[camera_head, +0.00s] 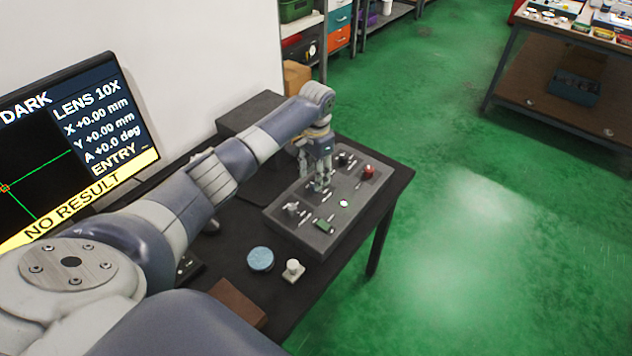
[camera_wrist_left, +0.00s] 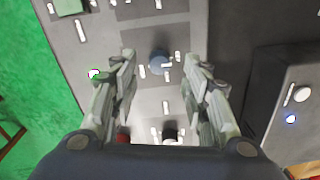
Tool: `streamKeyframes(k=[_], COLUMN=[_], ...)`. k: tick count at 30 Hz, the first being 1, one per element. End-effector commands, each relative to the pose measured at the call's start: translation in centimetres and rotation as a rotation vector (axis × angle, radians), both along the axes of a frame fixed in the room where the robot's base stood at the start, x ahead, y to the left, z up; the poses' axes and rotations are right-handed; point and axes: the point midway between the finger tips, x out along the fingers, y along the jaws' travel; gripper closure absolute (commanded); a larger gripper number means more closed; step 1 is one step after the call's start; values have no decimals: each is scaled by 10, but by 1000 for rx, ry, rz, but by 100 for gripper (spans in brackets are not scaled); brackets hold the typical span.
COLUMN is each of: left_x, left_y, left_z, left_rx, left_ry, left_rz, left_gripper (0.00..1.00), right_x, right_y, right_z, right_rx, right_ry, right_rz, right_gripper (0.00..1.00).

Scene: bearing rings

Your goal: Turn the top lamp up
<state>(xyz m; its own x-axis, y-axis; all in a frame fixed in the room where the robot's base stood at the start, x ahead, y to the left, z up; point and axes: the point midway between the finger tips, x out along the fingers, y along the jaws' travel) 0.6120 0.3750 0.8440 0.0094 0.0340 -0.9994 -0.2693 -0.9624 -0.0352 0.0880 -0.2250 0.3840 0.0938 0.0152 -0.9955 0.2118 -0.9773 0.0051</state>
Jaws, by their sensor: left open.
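A grey control panel (camera_head: 285,222) lies on the dark table, with several knobs, white marks and small switches. My left gripper (camera_head: 322,186) points down over its middle. In the left wrist view, its two fingers (camera_wrist_left: 160,60) are apart, with a blue-grey round knob (camera_wrist_left: 159,61) between their tips; whether they touch it I cannot tell. A red knob (camera_head: 368,172) and a black knob (camera_head: 343,158) are at the panel's far end, a silver knob (camera_head: 292,207) nearer. Labels are too small to read, so I cannot tell which control is the top lamp's. My right gripper is not in view.
A monitor (camera_head: 75,140) at left reads "DARK", "LENS 10X" and "NO RESULT". A blue round disc (camera_head: 260,258) and a small whitish part (camera_head: 292,270) lie in front of the panel. A grey box with a white knob (camera_wrist_left: 302,93) stands beside it.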

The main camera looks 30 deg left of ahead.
Motion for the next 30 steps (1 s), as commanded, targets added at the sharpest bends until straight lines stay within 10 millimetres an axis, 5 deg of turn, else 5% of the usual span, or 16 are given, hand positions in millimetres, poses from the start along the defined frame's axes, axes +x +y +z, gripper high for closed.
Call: streamKeyframes(k=[7,18,24,30], left_x=[0,0,0,0], left_y=[1,1,1,1], left_z=[-33,-39,-39,-39], left_rx=[0,1,1,1], left_ry=[1,0,0,0], left_rz=[-1,-2,-2,-4], left_gripper=[57,57,100,100], right_x=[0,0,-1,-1], right_y=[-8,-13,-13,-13], right_z=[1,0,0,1], right_rx=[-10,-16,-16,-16], right_ry=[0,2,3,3], right_rz=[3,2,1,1], right_gripper=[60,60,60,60])
